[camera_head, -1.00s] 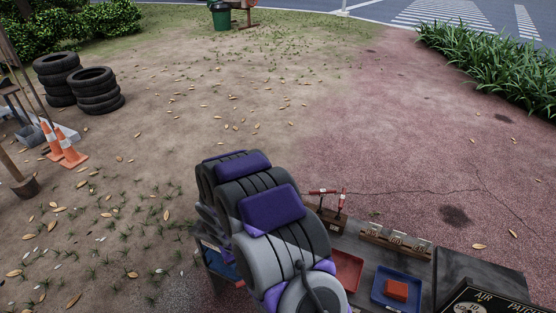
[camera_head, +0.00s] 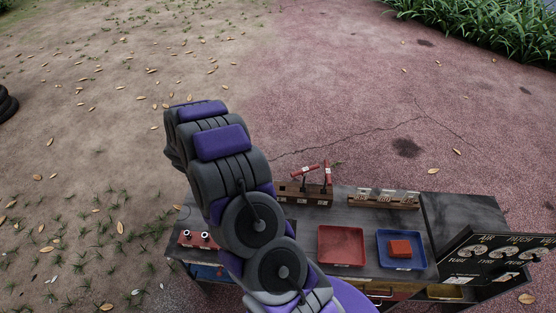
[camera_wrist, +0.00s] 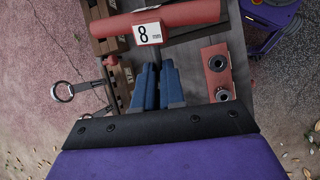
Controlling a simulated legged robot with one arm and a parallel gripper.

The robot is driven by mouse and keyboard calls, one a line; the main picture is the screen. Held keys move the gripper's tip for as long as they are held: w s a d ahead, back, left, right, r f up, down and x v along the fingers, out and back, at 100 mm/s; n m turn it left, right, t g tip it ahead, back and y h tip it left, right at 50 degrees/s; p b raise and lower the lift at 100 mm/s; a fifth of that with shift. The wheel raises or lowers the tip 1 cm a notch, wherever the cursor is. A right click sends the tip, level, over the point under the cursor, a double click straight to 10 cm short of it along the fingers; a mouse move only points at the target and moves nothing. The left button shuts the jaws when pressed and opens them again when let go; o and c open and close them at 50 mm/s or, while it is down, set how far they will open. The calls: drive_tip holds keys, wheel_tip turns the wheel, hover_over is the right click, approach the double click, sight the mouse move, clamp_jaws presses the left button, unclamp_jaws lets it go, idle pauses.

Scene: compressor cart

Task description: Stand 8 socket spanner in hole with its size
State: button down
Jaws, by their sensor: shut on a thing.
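The 8 socket spanner (camera_wrist: 180,18) shows large in the wrist view, with a red bar handle and a white tag reading 8 mm. My gripper (camera_wrist: 156,68), with blue fingers, is shut on it just below the tag. Its shank is mostly hidden by the fingers. In the head view my arm hides the gripper and held spanner. A wooden rack (camera_head: 289,192) with size labels stands at the bench's far edge. Two other red-handled spanners (camera_head: 303,172) (camera_head: 328,174) stand there. A red block (camera_wrist: 216,75) with two round metal sockets lies right of my gripper; it also shows in the head view (camera_head: 196,240).
The dark bench (camera_head: 352,212) carries a red tray (camera_head: 341,258), a blue tray (camera_head: 384,258) with a red-orange block (camera_head: 400,248), and another labelled wooden holder (camera_head: 383,199). A black sign board (camera_head: 482,262) stands at the right. Some bench top is bare between rack and trays.

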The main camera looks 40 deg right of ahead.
drive_tip(key=d+r+n+h, duration=0.2)
drive_tip(key=d+n+h, duration=0.3)
drive_tip(key=d, duration=0.3)
drive_tip(key=w+d+r+n+h+b, duration=0.1)
drive_tip(key=d+n+h, duration=0.3)
drive_tip(key=d+h, duration=0.4)
drive_tip(key=shift+d+r+n+t, duration=0.3)
drive_tip(key=shift+d+r+n, duration=0.1)
drive_tip(key=shift+d, duration=0.3)
drive_tip(key=shift+d+b, duration=0.3)
drive_tip(key=shift+b, duration=0.15)
drive_tip(key=shift+f+b, duration=1.6)
drive_tip(key=shift+f, duration=1.35)
drive_tip(key=shift+a+b, duration=0.15)
drive_tip(key=shift+b, duration=0.55)
